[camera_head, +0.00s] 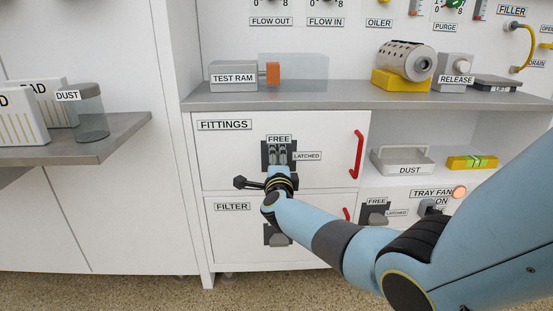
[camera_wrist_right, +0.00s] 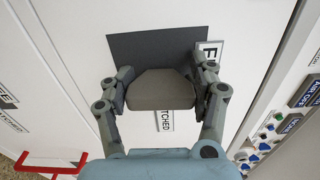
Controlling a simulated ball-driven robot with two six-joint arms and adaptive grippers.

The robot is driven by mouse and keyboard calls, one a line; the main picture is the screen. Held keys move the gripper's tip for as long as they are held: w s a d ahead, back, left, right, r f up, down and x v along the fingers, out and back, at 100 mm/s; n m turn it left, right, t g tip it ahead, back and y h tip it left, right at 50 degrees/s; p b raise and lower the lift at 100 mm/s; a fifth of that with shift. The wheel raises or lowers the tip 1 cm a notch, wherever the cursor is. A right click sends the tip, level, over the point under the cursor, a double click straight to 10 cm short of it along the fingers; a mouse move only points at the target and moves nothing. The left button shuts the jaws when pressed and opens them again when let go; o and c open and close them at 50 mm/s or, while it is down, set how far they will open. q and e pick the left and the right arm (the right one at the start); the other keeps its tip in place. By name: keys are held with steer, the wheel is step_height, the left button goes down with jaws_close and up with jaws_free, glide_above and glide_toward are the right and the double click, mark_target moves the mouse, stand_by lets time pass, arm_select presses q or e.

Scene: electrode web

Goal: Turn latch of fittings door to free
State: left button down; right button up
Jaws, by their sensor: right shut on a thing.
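The fittings door (camera_head: 225,165) is closed, a white panel below the grey counter. Its latch is a grey knob (camera_wrist_right: 160,90) on a dark square plate (camera_head: 266,150); the plate also shows in the wrist view (camera_wrist_right: 150,48). The FREE label (camera_head: 279,139) is above the plate, the LATCHED label (camera_head: 307,156) to its right. My right gripper (camera_head: 280,156) is at the plate, and in the wrist view its fingers (camera_wrist_right: 162,88) are shut on the knob, one on each side. The head view hides most of the knob behind my gripper. My left gripper is not in view.
A red door handle (camera_head: 356,154) is right of the latch. The filter door (camera_head: 232,235) is below, with its own latch knob (camera_head: 280,240) partly behind my arm. The counter edge (camera_head: 300,103) runs above. A shelf with a dust tray (camera_head: 402,168) is to the right.

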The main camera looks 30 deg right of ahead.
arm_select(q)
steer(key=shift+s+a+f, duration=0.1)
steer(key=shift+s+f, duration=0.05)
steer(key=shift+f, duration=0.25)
arm_select(e)
steer(key=shift+f+n, duration=0.1)
steer(key=shift+n, duration=0.2)
steer(key=shift+c, duration=0.4)
steer(key=o, duration=1.3)
steer(key=shift+s+a, duration=0.15)
steer(key=shift+s, duration=0.05)
steer(key=v, duration=1.1)
steer(key=shift+s+a, duration=0.1)
steer(key=shift+s, duration=0.2)
